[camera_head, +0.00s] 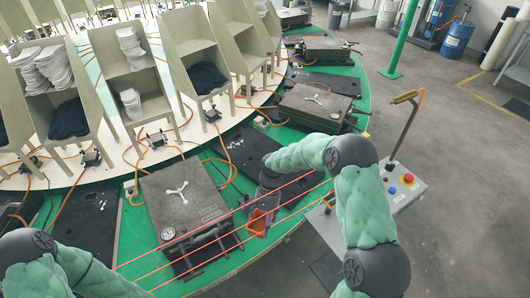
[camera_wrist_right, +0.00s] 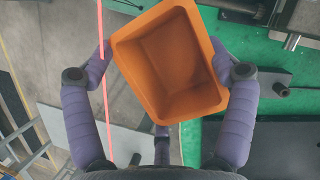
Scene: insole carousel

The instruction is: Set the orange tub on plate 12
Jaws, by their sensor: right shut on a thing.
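The orange tub (camera_head: 258,222) is held in my right gripper (camera_head: 263,208), over the green rim near the front edge of the carousel. In the right wrist view the tub (camera_wrist_right: 170,62) is tilted in the picture, its open top faces the camera and it looks empty. The purple fingers of my right gripper (camera_wrist_right: 165,65) are on both sides of it. Dark flat plates lie on the green ring: one in the middle (camera_head: 240,150), one at the left (camera_head: 93,225). I cannot read which is plate 12. My left arm shows at the lower left, its gripper out of view.
A closed grey mould (camera_head: 180,195) stands left of the tub, another (camera_head: 315,105) beyond my right arm. Red lines cross in front of the carousel. A control box (camera_head: 403,187) with a red button stands at the right.

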